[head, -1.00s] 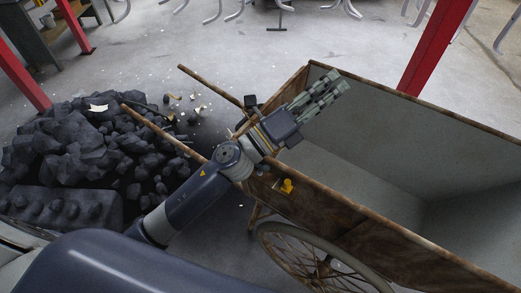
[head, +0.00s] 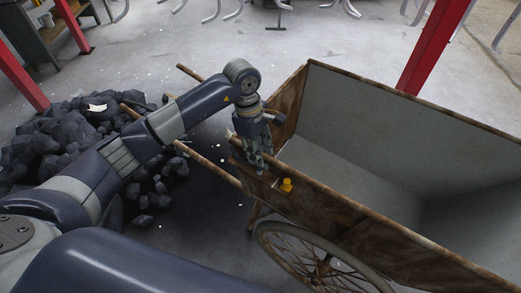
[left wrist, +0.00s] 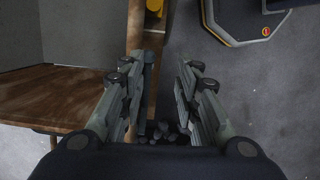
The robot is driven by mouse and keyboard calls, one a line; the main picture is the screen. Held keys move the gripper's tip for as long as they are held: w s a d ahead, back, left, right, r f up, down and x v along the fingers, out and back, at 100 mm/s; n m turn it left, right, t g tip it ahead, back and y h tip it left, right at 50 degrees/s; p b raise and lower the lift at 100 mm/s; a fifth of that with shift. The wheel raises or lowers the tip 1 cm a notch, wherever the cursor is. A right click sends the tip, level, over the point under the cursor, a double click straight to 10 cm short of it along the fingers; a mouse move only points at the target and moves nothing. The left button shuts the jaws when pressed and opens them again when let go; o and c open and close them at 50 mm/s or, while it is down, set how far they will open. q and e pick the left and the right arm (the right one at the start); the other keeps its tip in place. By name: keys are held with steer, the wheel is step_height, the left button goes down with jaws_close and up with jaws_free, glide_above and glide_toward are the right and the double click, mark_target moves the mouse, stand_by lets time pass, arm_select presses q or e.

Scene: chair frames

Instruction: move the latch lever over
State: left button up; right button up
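A small yellow part (head: 286,185), which looks like the latch lever, sits on the outer face of the wooden cart's near side wall, close to its left end. It also shows at the top edge of the left wrist view (left wrist: 154,8), partly cut off. My left gripper (head: 254,168) points down at the cart's near left corner, to the left of the yellow part and apart from it. In the left wrist view its fingers (left wrist: 166,66) are spread with a gap and hold nothing. The wall edge runs beside the left finger. My right gripper is not in view.
The cart (head: 385,235) has an empty grey inside, a spoked wheel (head: 318,262) and two wooden handles reaching left. A heap of dark coal (head: 50,140) lies on the floor at left. A red post (head: 435,45) stands behind the cart.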

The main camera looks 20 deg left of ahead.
mark_target(255, 165)
arm_select(q)
steer(key=f+b, duration=0.1)
steer(key=f, duration=0.1)
steer(key=d+f+b, duration=0.1)
steer(key=f, duration=0.2)
steer(key=f+b, duration=0.1)
steer(key=f, duration=0.2)
steer(key=shift+s+d, duration=0.3)
steer(key=shift+s, duration=0.15)
steer(key=shift+c, duration=0.8)
steer(key=shift+f, duration=0.15)
steer(key=shift+c, duration=0.4)
steer(key=o, duration=0.8)
steer(key=shift+s, duration=0.15)
steer(key=shift+o, duration=0.8)
steer(key=shift+w, duration=0.2)
